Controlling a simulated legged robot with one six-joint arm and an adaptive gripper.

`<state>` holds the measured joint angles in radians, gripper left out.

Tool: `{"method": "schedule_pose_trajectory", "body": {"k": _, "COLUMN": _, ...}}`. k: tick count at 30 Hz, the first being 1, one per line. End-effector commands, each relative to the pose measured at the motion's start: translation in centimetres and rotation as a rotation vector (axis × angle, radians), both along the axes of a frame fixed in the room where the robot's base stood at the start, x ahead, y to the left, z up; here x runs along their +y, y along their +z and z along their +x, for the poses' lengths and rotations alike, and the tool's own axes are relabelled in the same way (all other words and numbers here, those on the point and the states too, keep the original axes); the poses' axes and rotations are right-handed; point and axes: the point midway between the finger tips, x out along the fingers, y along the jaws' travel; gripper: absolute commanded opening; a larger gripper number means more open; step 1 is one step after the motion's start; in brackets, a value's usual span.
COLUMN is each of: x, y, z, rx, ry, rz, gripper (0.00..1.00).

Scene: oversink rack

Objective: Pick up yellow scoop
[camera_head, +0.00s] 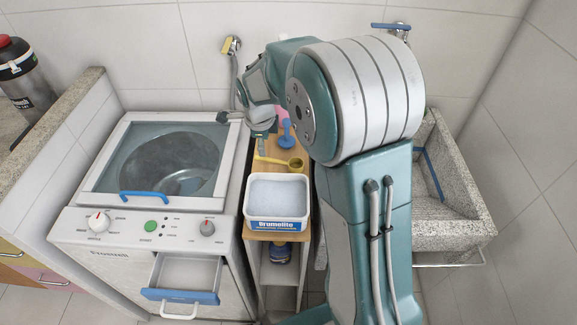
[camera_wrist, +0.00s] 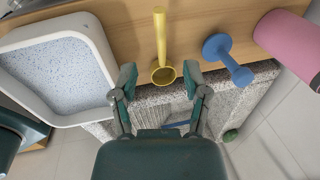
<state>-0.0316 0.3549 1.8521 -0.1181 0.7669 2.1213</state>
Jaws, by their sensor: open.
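The yellow scoop lies on the narrow wooden shelf top, just behind the white powder box. In the head view its cup (camera_head: 295,164) is to the right and its handle points left. In the wrist view the yellow scoop (camera_wrist: 160,38) has its cup end between my fingertips and its handle running up the picture. My gripper (camera_wrist: 160,74) is open, with one finger on each side of the cup and no clear contact. In the head view my gripper (camera_head: 262,136) is behind the scoop, partly hidden by my arm.
The white box of powder (camera_head: 277,224) stands close in front of the scoop. A blue plunger-like tool (camera_wrist: 226,57) and a pink cylinder (camera_wrist: 288,45) are on the other side. A washing machine (camera_head: 95,225) stands left, a stone sink (camera_head: 455,215) right.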

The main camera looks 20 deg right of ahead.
Motion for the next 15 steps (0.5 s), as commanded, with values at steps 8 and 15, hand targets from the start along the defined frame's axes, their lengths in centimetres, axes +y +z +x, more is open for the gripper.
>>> {"method": "schedule_pose_trajectory", "body": {"k": 8, "x": 0.2, "y": -3.3, "z": 0.5, "rx": 0.002, "ry": 0.0, "rz": -0.005, "gripper": 0.6}}
{"method": "schedule_pose_trajectory", "body": {"k": 15, "x": 0.4, "y": -6.6, "z": 1.2, "rx": 0.004, "ry": 0.003, "rz": -0.006, "gripper": 0.6}}
